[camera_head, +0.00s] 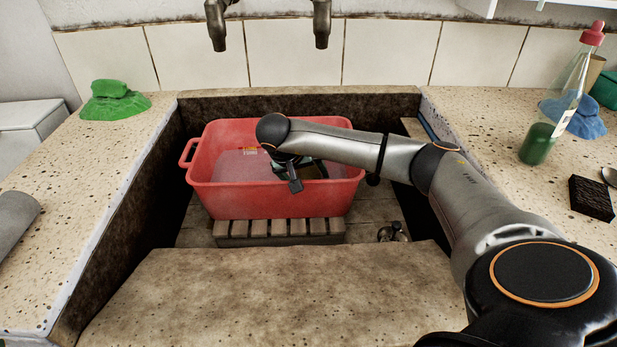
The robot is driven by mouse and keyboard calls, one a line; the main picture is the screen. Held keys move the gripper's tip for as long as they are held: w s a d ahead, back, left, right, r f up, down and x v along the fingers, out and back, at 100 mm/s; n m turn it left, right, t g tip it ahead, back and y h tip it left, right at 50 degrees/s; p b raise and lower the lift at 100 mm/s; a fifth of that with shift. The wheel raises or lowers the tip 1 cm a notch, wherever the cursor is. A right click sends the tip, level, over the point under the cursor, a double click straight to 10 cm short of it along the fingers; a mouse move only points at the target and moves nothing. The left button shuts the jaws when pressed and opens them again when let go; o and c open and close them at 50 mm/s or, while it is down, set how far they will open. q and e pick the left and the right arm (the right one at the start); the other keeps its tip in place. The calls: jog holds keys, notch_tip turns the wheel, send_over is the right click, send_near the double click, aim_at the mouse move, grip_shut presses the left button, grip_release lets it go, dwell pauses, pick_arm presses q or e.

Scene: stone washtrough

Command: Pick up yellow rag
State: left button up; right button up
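No yellow rag shows clearly. A small orange-yellow patch (249,150) is inside the red basin (262,203), too small to identify. The basin stands in the stone trough on a slatted wooden rack. My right arm reaches in from the right over the basin's right wall. My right gripper (303,178) points down inside the basin, partly hidden by its own wrist. I cannot tell whether its fingers hold anything. My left gripper is out of view.
A green cloth (114,101) lies on the left ledge. On the right ledge are a bottle with green liquid (540,140), a blue cloth (586,120) and a dark block (591,198). Two taps (216,28) (321,28) hang above the trough. The stone front edge (250,295) is clear.

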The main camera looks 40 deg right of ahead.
jog(key=shift+d+f, duration=0.1)
jog(key=shift+f, duration=0.05)
jog(key=c, duration=1.4)
jog(key=shift+c, duration=0.2)
